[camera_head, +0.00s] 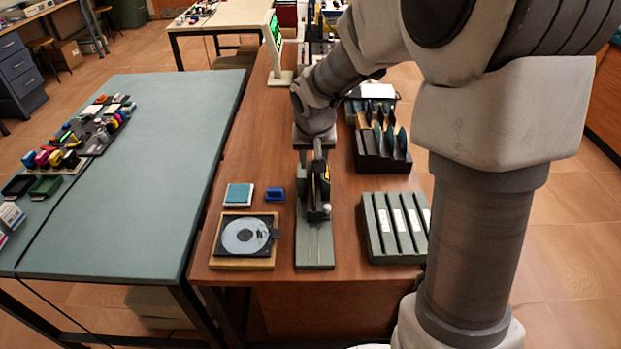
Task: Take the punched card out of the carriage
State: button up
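The carriage (318,212) is a dark, narrow upright holder with a pale round knob on its right side. It sits on a grey-green track base (314,250) in the middle of the brown table. A thin dark upright piece with a yellow mark stands in the carriage. I cannot tell whether this is the punched card. My gripper (317,160) points down over the far end of the carriage, very close to it or touching it. Its fingers are small and dark against the carriage. Whether they are open or hold something cannot be made out.
A disk on a wooden stand (245,238), a teal pad (239,195) and a blue block (275,195) lie left of the track. A green slotted box (396,228) and a dark rack of cards (382,155) stand right. A green-screen display (275,50) stands behind.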

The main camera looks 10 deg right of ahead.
jog(key=shift+s+b+x, duration=0.2)
jog(key=shift+b+x, duration=0.45)
jog(key=shift+x, duration=6.45)
jog(key=shift+d+f, duration=0.1)
jog(key=shift+d, duration=0.05)
grip_shut()
